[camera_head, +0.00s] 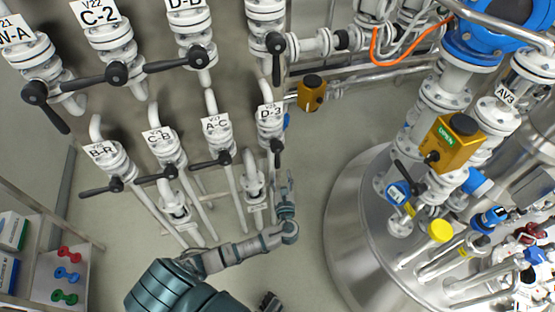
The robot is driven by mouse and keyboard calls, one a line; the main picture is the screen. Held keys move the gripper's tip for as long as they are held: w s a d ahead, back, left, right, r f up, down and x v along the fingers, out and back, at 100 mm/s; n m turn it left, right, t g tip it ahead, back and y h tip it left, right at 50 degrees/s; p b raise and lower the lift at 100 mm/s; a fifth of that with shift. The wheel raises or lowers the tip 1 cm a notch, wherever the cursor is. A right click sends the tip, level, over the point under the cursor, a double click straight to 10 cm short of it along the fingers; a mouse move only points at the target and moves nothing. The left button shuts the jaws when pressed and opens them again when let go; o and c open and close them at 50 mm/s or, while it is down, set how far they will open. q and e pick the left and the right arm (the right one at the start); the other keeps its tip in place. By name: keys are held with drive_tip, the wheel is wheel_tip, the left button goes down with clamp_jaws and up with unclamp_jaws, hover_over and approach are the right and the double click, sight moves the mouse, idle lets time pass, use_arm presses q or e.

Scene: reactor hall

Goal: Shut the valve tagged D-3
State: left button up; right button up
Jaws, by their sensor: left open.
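The valve tagged D-3 (270,116) is white and flanged, on a vertical pipe in the middle of the wall. Its black lever handle (277,147) has a round hub and points mostly down, roughly along the pipe. My left gripper (288,182) is just below and slightly right of this handle, fingers upward, open and apparently empty. I see no clear contact with the handle; the exact depth gap is hard to tell. My right gripper is not recognisable in the view.
Valve A-C (216,125) stands close left of D-3, with C-B (160,138) and B-R (106,152) further left. A yellow actuator box (311,93) is right of D-3. A large steel vessel (345,215) stands to the right, with open floor between.

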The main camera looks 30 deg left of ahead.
sight(276, 162)
use_arm(q)
drive_tip(key=x, duration=0.7)
drive_tip(key=shift+a+f+b, duration=0.25)
drive_tip(key=shift+a+b, duration=0.15)
drive_tip(key=shift+a, duration=0.15)
drive_tip(key=shift+w+a+r, duration=0.1)
drive_tip(key=shift+w+a, duration=0.1)
drive_tip(key=shift+w, duration=0.3)
drive_tip(key=shift+w+d+r, duration=0.1)
drive_tip(key=shift+d, duration=0.05)
use_arm(e)
drive_tip(key=r, duration=0.1)
drive_tip(key=w+r, duration=0.1)
drive_tip(key=shift+w+a+r, duration=0.1)
drive_tip(key=shift+a+r, duration=0.05)
drive_tip(key=shift+r, duration=0.15)
use_arm(q)
clamp_jaws()
drive_tip(key=shift+a, duration=0.2)
use_arm(e)
drive_tip(key=shift+a, duration=0.2)
